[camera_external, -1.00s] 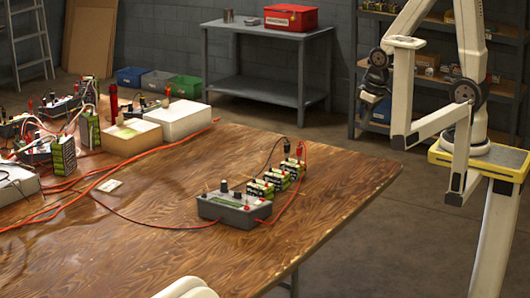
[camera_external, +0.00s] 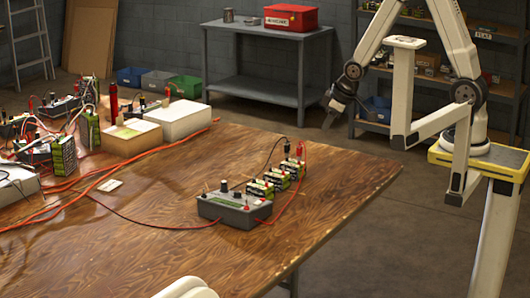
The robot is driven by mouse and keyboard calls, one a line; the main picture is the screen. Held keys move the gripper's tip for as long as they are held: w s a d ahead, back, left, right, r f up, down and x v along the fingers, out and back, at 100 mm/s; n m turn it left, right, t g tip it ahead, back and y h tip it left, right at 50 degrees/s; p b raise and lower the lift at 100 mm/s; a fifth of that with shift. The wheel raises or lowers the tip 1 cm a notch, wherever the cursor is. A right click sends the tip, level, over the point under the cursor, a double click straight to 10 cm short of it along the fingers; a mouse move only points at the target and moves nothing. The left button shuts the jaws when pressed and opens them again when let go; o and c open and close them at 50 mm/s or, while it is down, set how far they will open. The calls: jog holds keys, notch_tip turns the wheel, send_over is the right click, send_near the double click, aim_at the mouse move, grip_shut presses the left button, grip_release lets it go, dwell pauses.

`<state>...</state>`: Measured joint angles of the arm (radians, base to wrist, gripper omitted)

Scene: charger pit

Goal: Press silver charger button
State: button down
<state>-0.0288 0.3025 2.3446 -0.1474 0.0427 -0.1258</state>
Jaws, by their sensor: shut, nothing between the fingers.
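A grey charger box (camera_external: 234,209) with a silver-grey top, black knobs and small red parts sits near the right part of the wooden table. A single silver button on it is too small to make out. Several green and black batteries (camera_external: 272,180) stand in a row just behind it, joined to it by red and black leads. My gripper (camera_external: 328,122) hangs in the air beyond the table's far right edge, pointing down. It is well apart from the charger, with its fingers shut and nothing seen between them.
The wooden table (camera_external: 330,190) is clear to the right of the charger and in front of it. A grey bench with a red toolbox (camera_external: 291,17) stands behind.

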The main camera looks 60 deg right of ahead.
jog(key=w+a+f+n+t+y, duration=0.1)
jog(key=w+a+f+n+t, duration=0.2)
jog(key=w, duration=0.5)
jog(key=n+y, duration=0.2)
jog(key=n, duration=0.2)
send_over(256, 199)
jog(key=s+d, duration=0.3)
notch_tip(256, 199, down, 7)
jog(key=shift+w+r+t, duration=0.15)
jog(key=shift+r+t, duration=0.05)
jog(key=shift+t, duration=0.2)
jog(key=shift+a+f, duration=0.15)
jog(key=shift+a+f, duration=0.25)
jog(key=shift+f, duration=1.15)
jog(key=shift+a+f, duration=0.25)
jog(key=shift+f, duration=1.15)
jog(key=shift+a+f, duration=0.25)
jog(key=shift+f, duration=1.15)
jog(key=shift+a+f, duration=0.15)
jog(key=shift+f, duration=0.6)
jog(key=shift+r, duration=0.15)
jog(key=shift+d+r, duration=0.2)
jog(key=shift+r, duration=0.4)
